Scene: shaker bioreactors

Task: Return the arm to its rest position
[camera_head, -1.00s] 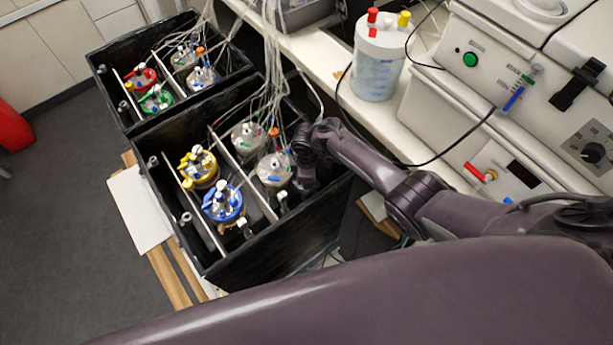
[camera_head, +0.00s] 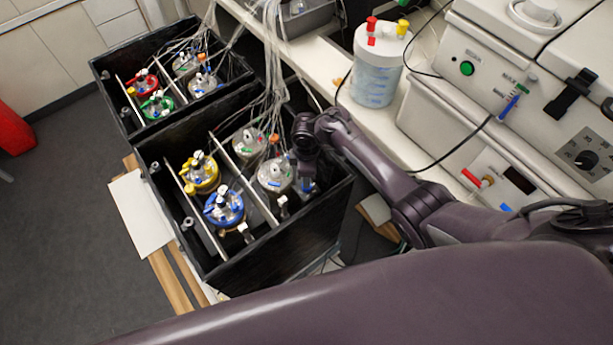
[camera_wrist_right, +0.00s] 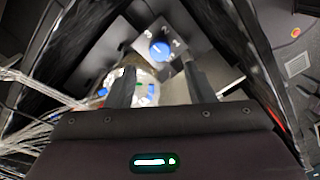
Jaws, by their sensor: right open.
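My right arm (camera_head: 395,190) reaches in from the right. Its gripper (camera_head: 307,186) points down into the right end of the near black box (camera_head: 280,262), beside a clear-lidded vessel (camera_head: 275,175). In the right wrist view the two fingers (camera_wrist_right: 158,92) are apart. A round blue cap (camera_wrist_right: 159,50) on a grey plate shows beyond and between them, and a vessel top with blue fittings (camera_wrist_right: 146,88) is partly behind the left finger. I see nothing clamped between the fingers. My left gripper is not in view.
The near box also holds a yellow-ringed vessel (camera_head: 201,174) and a blue-ringed vessel (camera_head: 224,207). A second black box (camera_head: 110,85) stands behind. Tubing (camera_head: 272,75) hangs close to the gripper. A white canister (camera_head: 377,70) stands on the bench, with instruments at right.

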